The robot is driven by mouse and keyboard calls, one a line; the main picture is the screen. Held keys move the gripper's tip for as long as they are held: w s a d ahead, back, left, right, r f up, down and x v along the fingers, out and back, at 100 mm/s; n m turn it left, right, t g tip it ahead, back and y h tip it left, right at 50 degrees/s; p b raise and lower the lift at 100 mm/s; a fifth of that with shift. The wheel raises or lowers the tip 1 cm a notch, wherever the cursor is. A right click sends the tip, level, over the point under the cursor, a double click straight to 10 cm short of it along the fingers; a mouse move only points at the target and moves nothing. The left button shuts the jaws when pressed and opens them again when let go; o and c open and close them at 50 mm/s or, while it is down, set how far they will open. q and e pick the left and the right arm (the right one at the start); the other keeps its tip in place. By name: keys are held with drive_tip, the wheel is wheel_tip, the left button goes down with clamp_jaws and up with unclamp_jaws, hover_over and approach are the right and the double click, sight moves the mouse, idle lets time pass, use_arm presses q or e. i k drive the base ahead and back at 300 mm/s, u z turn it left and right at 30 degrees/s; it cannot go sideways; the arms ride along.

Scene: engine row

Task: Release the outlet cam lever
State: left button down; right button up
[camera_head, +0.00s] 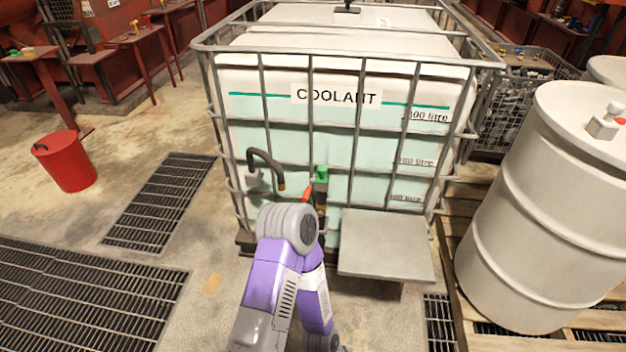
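The white coolant tank (340,96) stands inside a grey wire cage at the centre. Low on its front is a small fitting with a green part on top (321,176), a yellowish band and a dark lower part. A small red-orange piece (307,194) sticks out to its left. I cannot tell which of these is the outlet cam lever. One of my arms, purple and grey, seemingly the left, rises from the bottom with its bent joint just below the fitting. It covers the area underneath. Neither gripper shows, and my other arm is out of view.
A dark bent hose (264,157) hangs on the cage left of the fitting. A grey plate (386,246) juts out at front right. A white drum (545,215) stands on a wooden pallet at right. A red bucket (66,166) and floor grates (157,205) lie left.

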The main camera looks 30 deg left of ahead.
sight(304, 198)
drive_tip(key=u, duration=0.45)
drive_tip(key=i, duration=0.65)
drive_tip(key=u, duration=0.5)
